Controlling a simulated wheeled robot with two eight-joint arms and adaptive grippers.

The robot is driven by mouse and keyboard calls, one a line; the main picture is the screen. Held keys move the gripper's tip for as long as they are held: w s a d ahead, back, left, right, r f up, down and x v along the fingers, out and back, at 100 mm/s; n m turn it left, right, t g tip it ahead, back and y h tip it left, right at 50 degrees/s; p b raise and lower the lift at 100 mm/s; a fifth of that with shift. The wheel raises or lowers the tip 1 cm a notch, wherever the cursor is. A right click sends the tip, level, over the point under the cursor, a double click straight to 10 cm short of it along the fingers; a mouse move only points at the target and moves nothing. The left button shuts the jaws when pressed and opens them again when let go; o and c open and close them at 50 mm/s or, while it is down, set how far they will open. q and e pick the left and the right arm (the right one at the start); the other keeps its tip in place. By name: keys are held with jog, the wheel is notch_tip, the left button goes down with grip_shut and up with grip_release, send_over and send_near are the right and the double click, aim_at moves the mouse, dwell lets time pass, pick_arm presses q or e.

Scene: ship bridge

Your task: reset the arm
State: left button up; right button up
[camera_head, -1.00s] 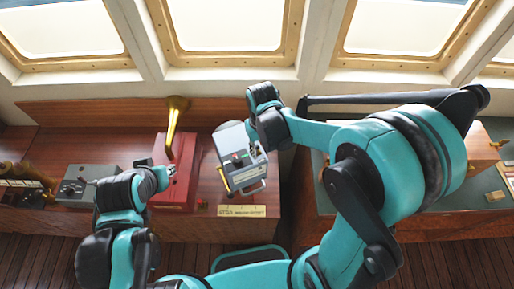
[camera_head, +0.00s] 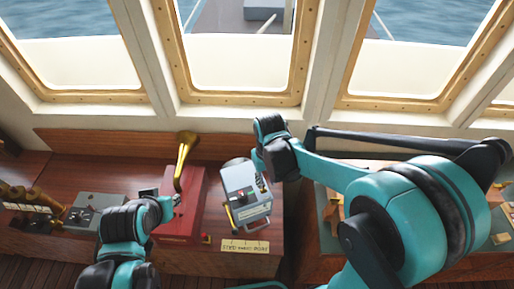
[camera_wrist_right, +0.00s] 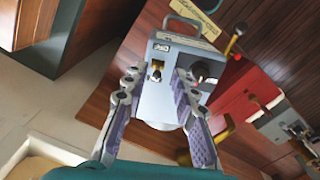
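My right gripper (camera_wrist_right: 157,75) is open in the wrist view, its two fingers apart with the top of a grey control box (camera_wrist_right: 165,72) showing between and beyond them. In the head view the right gripper (camera_head: 259,160) is at the upper right side of the same box (camera_head: 245,195). Whether the fingers touch the box is unclear. My left gripper (camera_head: 166,205) is low at the left, beside the red lever box (camera_head: 186,218); its fingers are too small and partly hidden to tell their state.
A brass lever (camera_head: 184,150) rises from the red box. A grey switch panel (camera_head: 95,212) is at the left on the wooden console (camera_head: 75,172). A label plate (camera_head: 245,247) lies at the console's front edge. Windows line the back wall.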

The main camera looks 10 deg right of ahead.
jog(key=s+d+f+m+t+b, duration=0.1)
jog(key=s+d+f+t+b, duration=0.2)
jog(key=f+b, duration=0.3)
jog(key=s+d+f+m+t+b, duration=0.1)
jog(key=s+d+f+t+b, duration=0.3)
jog(key=b, duration=1.3)
notch_tip(320, 180, down, 3)
jog(key=shift+s+d+f+m, duration=0.1)
jog(key=shift+s+d+m, duration=0.2)
jog(key=shift+s, duration=0.35)
jog(key=shift+a, duration=0.1)
